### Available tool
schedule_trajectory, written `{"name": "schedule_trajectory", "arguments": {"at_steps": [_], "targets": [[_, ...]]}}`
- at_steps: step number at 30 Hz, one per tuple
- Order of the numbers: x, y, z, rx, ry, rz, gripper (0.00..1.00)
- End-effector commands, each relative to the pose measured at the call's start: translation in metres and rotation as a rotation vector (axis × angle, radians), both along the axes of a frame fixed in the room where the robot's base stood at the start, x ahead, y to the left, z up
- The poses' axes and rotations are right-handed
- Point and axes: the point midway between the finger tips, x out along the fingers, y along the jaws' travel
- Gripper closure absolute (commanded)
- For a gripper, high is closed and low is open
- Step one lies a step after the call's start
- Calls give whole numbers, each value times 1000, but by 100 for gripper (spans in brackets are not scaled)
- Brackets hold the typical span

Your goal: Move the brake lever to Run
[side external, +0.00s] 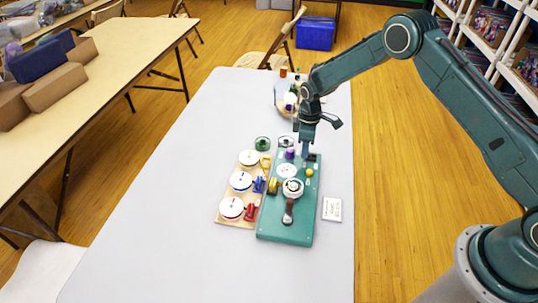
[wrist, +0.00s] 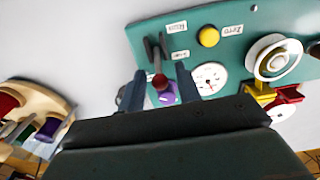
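The brake lever (wrist: 157,62) rises from a dark slotted mount on the teal board (wrist: 290,15); its dark red knob (wrist: 160,82) points toward the wrist camera. My gripper (wrist: 160,88) is open, with one finger on each side of the knob and visible gaps; I cannot tell whether either touches. Two small white labels (wrist: 177,27) (wrist: 180,54) sit beside the mount, too blurred to read surely. In the side view my gripper (side external: 305,155) points down at the far end of the teal board (side external: 275,225), mostly hiding the lever.
The board also carries a yellow button (wrist: 208,37), a white dial (wrist: 209,77), a white wheel (side external: 292,188) and a brown-handled part (side external: 288,212). A wooden board (side external: 228,217) with white discs adjoins it.

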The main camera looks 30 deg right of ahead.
Motion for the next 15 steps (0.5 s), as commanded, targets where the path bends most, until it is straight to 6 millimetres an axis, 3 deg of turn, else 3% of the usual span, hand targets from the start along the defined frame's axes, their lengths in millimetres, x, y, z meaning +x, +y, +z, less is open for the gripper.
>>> {"name": "schedule_trajectory", "arguments": {"at_steps": [4,9,15], "targets": [[0,0,0,0,0,0,66],[0,0,0,0,0,0,96],[-1,-1,0,0,0,0,96]]}}
